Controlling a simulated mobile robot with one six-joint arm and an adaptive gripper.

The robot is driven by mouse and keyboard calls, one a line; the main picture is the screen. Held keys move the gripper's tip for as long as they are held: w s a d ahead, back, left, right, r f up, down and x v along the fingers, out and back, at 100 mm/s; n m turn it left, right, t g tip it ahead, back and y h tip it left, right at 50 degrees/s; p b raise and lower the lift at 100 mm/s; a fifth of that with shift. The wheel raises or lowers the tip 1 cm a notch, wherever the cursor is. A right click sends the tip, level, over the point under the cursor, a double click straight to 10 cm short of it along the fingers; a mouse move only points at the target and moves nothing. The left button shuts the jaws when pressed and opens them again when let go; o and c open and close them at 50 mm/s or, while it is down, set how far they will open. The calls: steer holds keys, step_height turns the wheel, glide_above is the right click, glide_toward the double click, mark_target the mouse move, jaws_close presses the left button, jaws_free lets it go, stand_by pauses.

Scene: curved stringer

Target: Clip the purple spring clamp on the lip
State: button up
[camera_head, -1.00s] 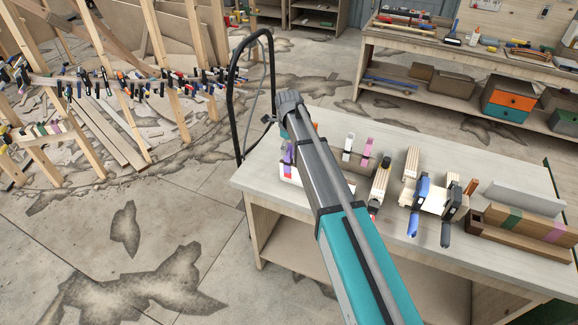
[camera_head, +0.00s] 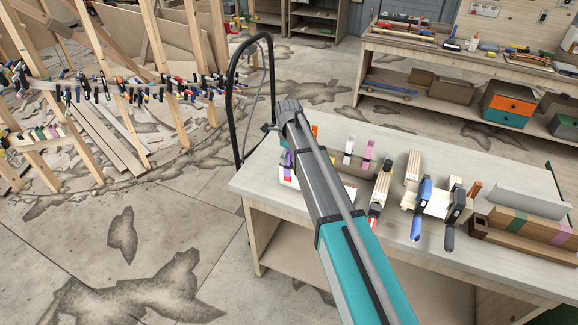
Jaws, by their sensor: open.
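A small purple clamp (camera_head: 287,160) stands near the left end of the workbench (camera_head: 262,176), partly hidden by my arm. A white clamp (camera_head: 348,150) and a pink clamp (camera_head: 368,153) stand farther right behind my arm. My arm crosses from the lower right up to a grey joint above the bench's left end. My gripper is not visible; the arm appears to hide it. A curved wooden strip (camera_head: 45,84) at the left carries many clamps. A nearer rail (camera_head: 38,137) has coloured marks. I cannot tell which edge is the lip.
Blue and black bar clamps (camera_head: 420,205) and wood blocks (camera_head: 380,187) occupy the bench's middle and right. A black hoop (camera_head: 232,95) rises behind its left end. Upright timber posts (camera_head: 160,45) stand around the strip. Open floor (camera_head: 180,220) lies left of the bench.

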steer(key=shift+c, duration=0.3)
steer(key=c, duration=1.3)
steer(key=shift+o, duration=0.2)
steer(key=shift+r, duration=0.2)
step_height(320, 180, up, 10)
steer(key=p, duration=1)
steer(key=shift+f, duration=0.2)
steer(key=shift+f, duration=0.1)
